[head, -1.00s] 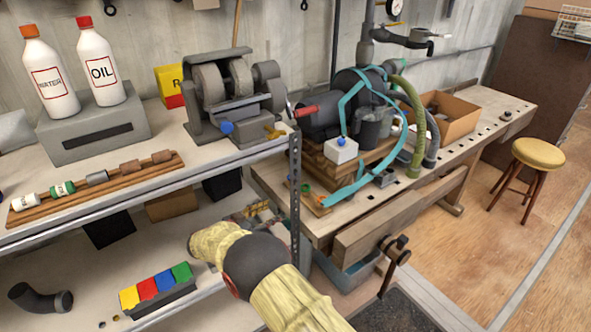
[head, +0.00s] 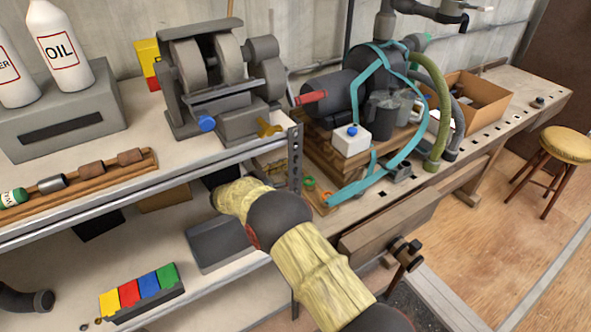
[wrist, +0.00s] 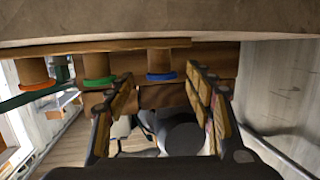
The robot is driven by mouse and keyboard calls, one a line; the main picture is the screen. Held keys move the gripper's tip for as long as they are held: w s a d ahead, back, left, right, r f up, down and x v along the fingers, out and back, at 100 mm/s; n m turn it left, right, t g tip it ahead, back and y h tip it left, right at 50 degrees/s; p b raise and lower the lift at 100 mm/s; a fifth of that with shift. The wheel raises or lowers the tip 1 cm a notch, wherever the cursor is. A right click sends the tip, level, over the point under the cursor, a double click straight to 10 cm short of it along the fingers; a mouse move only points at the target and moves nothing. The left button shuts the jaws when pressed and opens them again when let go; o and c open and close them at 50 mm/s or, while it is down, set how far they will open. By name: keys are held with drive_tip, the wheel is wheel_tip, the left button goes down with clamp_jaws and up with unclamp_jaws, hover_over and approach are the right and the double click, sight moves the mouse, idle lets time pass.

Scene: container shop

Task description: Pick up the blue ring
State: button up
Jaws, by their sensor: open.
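In the wrist view, the blue ring (wrist: 161,76) sits around the lower end, as pictured, of a short wooden peg under a wooden strip. An orange ring (wrist: 57,86) and a green ring (wrist: 99,81) sit on similar pegs to its left. My gripper (wrist: 159,73) is open, its two fingers on either side of the blue ring in the picture. Nothing is held between them; I cannot tell how far the ring is beyond the tips.
A workbench (head: 480,130) holds a machine with a teal strap (head: 350,190), a white block (head: 351,141) and a cardboard box (head: 475,97). A metal shelf (head: 100,215) with a grinder (head: 220,75) stands to the left. A stool (head: 565,145) stands on open floor at right.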

drive_tip(key=b+x, duration=0.1)
drive_tip(key=x, duration=0.1)
drive_tip(key=shift+w+d+f, duration=0.15)
drive_tip(key=shift+w+f, duration=0.05)
drive_tip(key=shift+w, duration=0.15)
drive_tip(key=shift+w+d+r, duration=0.1)
drive_tip(key=shift+w+d, duration=0.1)
drive_tip(key=shift+w, duration=0.05)
drive_tip(key=c, duration=0.3)
drive_tip(key=c, duration=0.6)
